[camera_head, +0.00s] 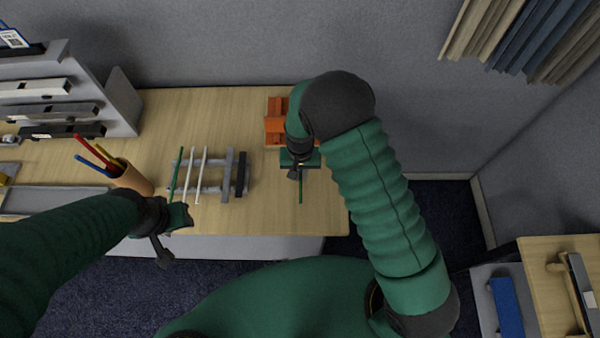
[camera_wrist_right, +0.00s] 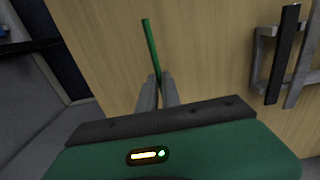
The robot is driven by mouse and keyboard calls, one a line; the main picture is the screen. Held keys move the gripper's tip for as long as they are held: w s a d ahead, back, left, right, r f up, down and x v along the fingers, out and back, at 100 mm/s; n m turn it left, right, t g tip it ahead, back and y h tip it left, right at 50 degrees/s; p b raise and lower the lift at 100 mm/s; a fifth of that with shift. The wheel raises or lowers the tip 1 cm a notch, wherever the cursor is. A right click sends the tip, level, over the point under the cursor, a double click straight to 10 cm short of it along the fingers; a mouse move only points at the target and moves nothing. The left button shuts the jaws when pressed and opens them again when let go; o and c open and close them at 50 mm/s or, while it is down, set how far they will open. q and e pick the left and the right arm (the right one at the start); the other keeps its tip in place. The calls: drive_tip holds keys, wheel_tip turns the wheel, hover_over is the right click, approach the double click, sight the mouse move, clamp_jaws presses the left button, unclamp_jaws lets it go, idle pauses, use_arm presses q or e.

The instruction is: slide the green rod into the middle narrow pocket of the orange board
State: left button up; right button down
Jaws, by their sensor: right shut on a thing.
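The orange board (camera_head: 273,124) stands on the table. My right arm covers part of it, and its pockets cannot be made out. My right gripper (camera_head: 296,174) is just in front of the board, on the near side. It is shut on a thin green rod (camera_head: 300,192), which sticks out toward the near table edge. In the right wrist view the green rod (camera_wrist_right: 151,45) extends beyond the closed fingertips (camera_wrist_right: 158,80). My left gripper (camera_head: 165,240) is by the near table edge at left; its jaw opening is unclear.
A grey rack (camera_head: 211,189) left of the board carries another green rod (camera_head: 176,174), white rods (camera_head: 196,174) and a dark bar (camera_head: 242,174). A cup (camera_head: 133,179) with coloured sticks stands further left. Bare table lies between rack and right gripper.

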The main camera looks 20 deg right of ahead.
drive_tip(key=shift+a, duration=0.45)
drive_tip(key=shift+d, duration=0.4)
drive_tip(key=shift+s+d+f, duration=0.1)
drive_tip(key=shift+s+d, duration=0.05)
drive_tip(key=shift+d, duration=0.25)
use_arm(q)
drive_tip(key=shift+a, duration=0.35)
drive_tip(key=shift+a+f, duration=0.1)
drive_tip(key=shift+a, duration=0.1)
use_arm(e)
drive_tip(key=shift+a, duration=0.2)
drive_tip(key=shift+w+d, duration=0.1)
drive_tip(key=shift+w, duration=0.15)
use_arm(q)
drive_tip(key=shift+d+f, duration=0.1)
drive_tip(key=shift+d, duration=0.05)
use_arm(e)
drive_tip(key=shift+w+d, duration=0.2)
drive_tip(key=shift+w, duration=0.2)
use_arm(q)
drive_tip(key=shift+s, duration=0.1)
use_arm(e)
drive_tip(key=shift+s+a, duration=0.1)
drive_tip(key=shift+s, duration=0.05)
